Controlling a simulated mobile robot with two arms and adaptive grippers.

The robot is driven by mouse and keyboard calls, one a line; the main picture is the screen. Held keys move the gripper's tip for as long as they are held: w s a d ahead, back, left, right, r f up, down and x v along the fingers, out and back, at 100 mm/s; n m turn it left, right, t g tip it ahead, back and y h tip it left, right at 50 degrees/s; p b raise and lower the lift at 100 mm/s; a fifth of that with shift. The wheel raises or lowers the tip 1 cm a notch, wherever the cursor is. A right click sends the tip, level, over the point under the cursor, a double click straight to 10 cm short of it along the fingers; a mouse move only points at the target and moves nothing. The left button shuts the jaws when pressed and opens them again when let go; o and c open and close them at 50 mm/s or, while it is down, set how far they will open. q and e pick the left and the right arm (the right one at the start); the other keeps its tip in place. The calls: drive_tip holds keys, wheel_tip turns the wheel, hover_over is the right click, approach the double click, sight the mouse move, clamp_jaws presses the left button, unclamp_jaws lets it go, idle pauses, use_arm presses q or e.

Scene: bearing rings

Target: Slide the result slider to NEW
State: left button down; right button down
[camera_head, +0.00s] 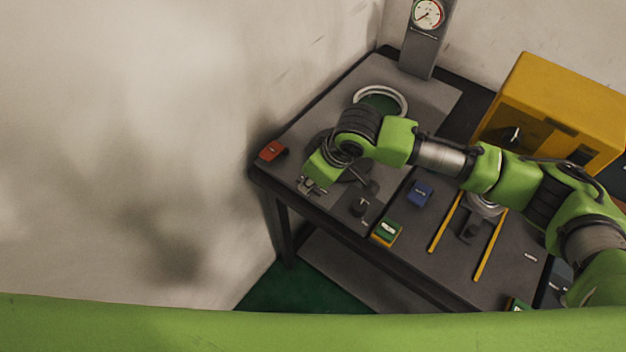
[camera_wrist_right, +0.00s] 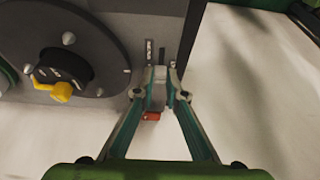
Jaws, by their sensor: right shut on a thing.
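My right gripper (camera_head: 313,186) is low over the front left corner of the workbench. In the right wrist view my right gripper (camera_wrist_right: 160,84) has its two fingertips closed in on a small grey piece, the result slider (camera_wrist_right: 158,92), at the edge of a grey panel. Two small labels, too small to read, sit just beyond the fingertips. A small red piece (camera_wrist_right: 152,116) shows between the fingers, nearer to me. The slider cannot be made out in the head view. My left gripper is not in view.
A black round dial with a yellow pointer (camera_wrist_right: 62,90) is left of the fingers. On the bench are a red box (camera_head: 272,150), a pale ring (camera_head: 381,96), a blue block (camera_head: 419,193), a green and yellow block (camera_head: 387,232) and yellow rails (camera_head: 446,222). A yellow cabinet (camera_head: 560,95) stands behind.

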drive_tip(key=c, duration=2)
unclamp_jaws()
drive_tip(key=shift+c, duration=0.2)
drive_tip(key=shift+r, duration=0.15)
drive_tip(key=v, duration=1.1)
drive_tip(key=shift+d+r, duration=0.15)
drive_tip(key=shift+r, duration=0.2)
drive_tip(key=shift+s+f, duration=0.1)
drive_tip(key=shift+s, duration=0.1)
